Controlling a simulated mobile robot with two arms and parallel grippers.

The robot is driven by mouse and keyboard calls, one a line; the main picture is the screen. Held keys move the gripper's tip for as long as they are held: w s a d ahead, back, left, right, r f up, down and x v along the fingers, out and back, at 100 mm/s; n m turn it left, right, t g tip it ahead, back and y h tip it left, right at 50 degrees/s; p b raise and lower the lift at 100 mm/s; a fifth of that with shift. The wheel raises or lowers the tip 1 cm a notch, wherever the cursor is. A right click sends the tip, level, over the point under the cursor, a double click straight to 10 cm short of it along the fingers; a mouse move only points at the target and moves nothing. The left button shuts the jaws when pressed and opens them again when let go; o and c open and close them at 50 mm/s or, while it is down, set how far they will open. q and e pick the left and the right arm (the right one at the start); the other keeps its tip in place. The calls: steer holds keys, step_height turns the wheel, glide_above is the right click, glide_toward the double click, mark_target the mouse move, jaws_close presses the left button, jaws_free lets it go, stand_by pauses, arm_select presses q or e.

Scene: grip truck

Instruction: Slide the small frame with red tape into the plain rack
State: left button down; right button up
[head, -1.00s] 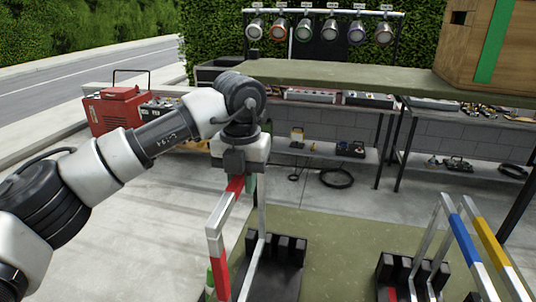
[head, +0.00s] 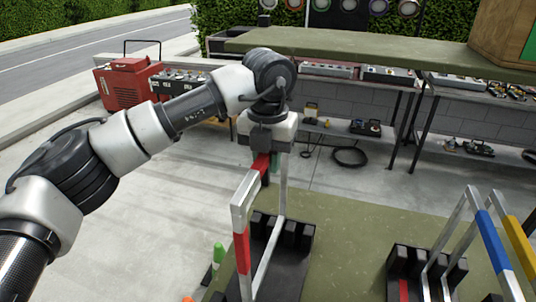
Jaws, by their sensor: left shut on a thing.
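The small silver frame with red tape (head: 242,250) hangs from my left gripper (head: 266,160), which is shut on its red-taped top bar. Its legs point down at the left side of a black slotted rack (head: 300,236) on the green mat. I see no coloured mark on this rack. The legs overlap it in the picture; whether they are in a slot I cannot tell. A second black rack (head: 404,262), with a red mark, stands at right. My right gripper is not in view.
Frames with blue tape (head: 490,240) and yellow tape (head: 520,242) stand at the right rack. A green-topped object (head: 218,254) stands left of the held frame. A green tabletop (head: 370,46) crosses behind my gripper. Open mat lies between the racks.

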arm_select(q)
step_height(320, 180, down, 10)
steer(key=b, duration=0.6)
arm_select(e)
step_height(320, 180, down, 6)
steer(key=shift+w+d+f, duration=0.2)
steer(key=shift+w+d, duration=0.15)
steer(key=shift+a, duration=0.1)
arm_select(q)
steer(key=shift+f+b, duration=0.25)
steer(key=shift+b, duration=0.05)
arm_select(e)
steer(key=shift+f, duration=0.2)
arm_select(q)
steer(key=c, duration=1)
jaws_free()
steer(key=shift+o, duration=0.2)
